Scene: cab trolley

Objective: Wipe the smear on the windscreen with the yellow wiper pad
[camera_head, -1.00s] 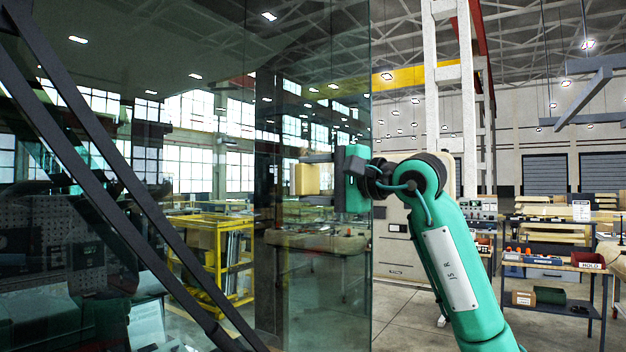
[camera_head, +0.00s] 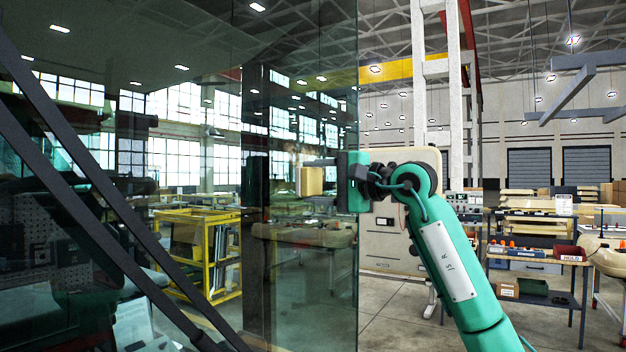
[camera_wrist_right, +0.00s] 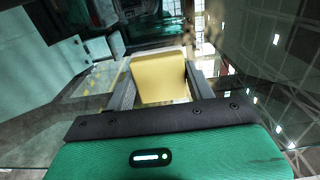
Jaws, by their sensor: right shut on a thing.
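The windscreen (camera_head: 300,285) is a large tinted glass pane filling the left half of the head view, with its upright edge right of centre. My right gripper (camera_head: 318,181) is at that edge, shut on the yellow wiper pad (camera_head: 311,182). In the right wrist view the pad (camera_wrist_right: 159,78) sits between the two fingers of the right gripper (camera_wrist_right: 160,88). Brownish specks (camera_wrist_right: 180,28) show beyond the pad there; they may be the smear. I cannot tell whether the pad touches the glass. My left gripper is not in view.
Dark slanted bars (camera_head: 90,190) cross the left of the head view. A yellow trolley frame (camera_head: 200,255) shows through the glass. A workbench with bins (camera_head: 540,255) stands at the right. Open floor (camera_head: 395,320) lies beyond the glass edge.

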